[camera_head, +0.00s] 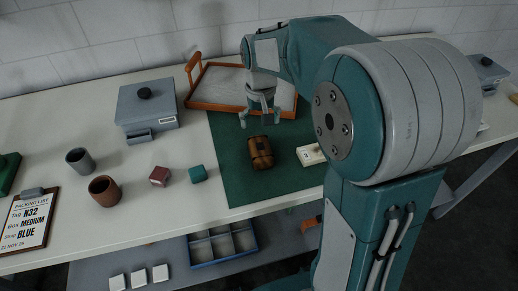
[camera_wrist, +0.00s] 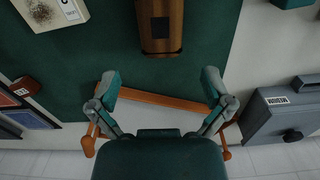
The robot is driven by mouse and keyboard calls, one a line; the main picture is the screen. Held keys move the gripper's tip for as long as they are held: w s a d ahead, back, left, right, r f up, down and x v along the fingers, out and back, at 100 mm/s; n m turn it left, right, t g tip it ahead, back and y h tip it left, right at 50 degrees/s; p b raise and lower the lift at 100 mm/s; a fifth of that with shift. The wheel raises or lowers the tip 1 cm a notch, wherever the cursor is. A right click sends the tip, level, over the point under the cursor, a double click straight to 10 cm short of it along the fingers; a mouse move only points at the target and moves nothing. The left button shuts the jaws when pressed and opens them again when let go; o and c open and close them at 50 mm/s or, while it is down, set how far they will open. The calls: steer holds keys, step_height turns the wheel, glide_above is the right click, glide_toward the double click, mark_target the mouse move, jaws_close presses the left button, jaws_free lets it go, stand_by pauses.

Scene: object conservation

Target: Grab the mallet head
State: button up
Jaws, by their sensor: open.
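The mallet head (camera_head: 260,153) is a brown wooden block with darker bands, lying on the dark green mat (camera_head: 235,185). In the wrist view the mallet head (camera_wrist: 160,28) is at the top centre, cut off by the picture's edge, with a dark patch on its upper face. My gripper (camera_head: 260,118) is above the mat's back part, behind the mallet head and apart from it. In the wrist view its two fingers (camera_wrist: 161,80) are spread wide, with nothing between them.
An orange-rimmed tray (camera_head: 213,106) stands behind my gripper. A white labelled block (camera_head: 309,155) lies right of the mallet head. A teal block (camera_head: 198,174), a maroon block (camera_head: 159,176), two cups and a grey box (camera_head: 147,108) stand to the left. The front mat is clear.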

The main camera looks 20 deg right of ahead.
mark_target(260, 146)
steer(key=f, duration=1)
steer(key=shift+s+a+f, duration=0.1)
steer(key=shift+s+f, duration=0.2)
steer(key=shift+f, duration=0.1)
steer(key=c, duration=1.1)
